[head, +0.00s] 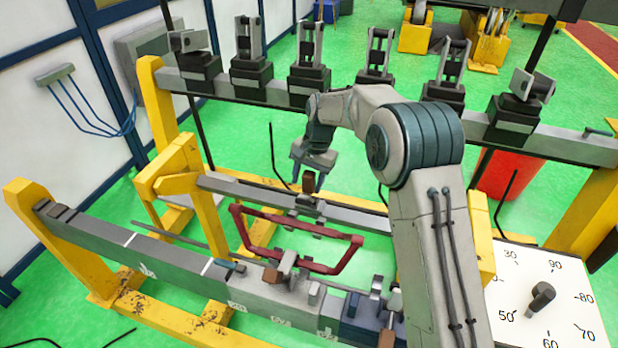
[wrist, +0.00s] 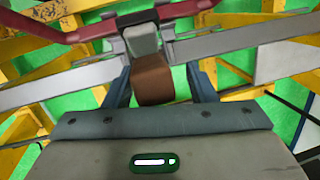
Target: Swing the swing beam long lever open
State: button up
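The swing beam (head: 245,190) is a long grey bar crossing the middle of the yellow frame. A short upright grey lever with a brown grip (head: 309,183) stands on it; I take this for the long lever. My gripper (head: 311,168) is over this lever, pointing down. In the wrist view my gripper (wrist: 160,88) has its two dark fingers on either side of the brown grip (wrist: 152,80). A gap shows at least on the right side, so the fingers look open around it. The lever's grey clamp (wrist: 142,40) lies just beyond the grip.
A dark red coil frame (head: 297,222) spans between the swing beam and the front grey beam (head: 180,262). The front beam carries another brown-tipped lever (head: 273,275). A rear beam (head: 275,97) holds several black clamps. A dial panel (head: 565,290) stands at the right.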

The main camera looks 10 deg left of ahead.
jog(key=shift+w+d+r, duration=0.1)
jog(key=shift+w+d, duration=0.05)
jog(key=shift+d, duration=0.25)
jog(key=shift+r, duration=0.15)
jog(key=b+v, duration=0.2)
jog(key=v, duration=1.1)
jog(key=shift+r, duration=0.25)
jog(key=shift+a, duration=0.1)
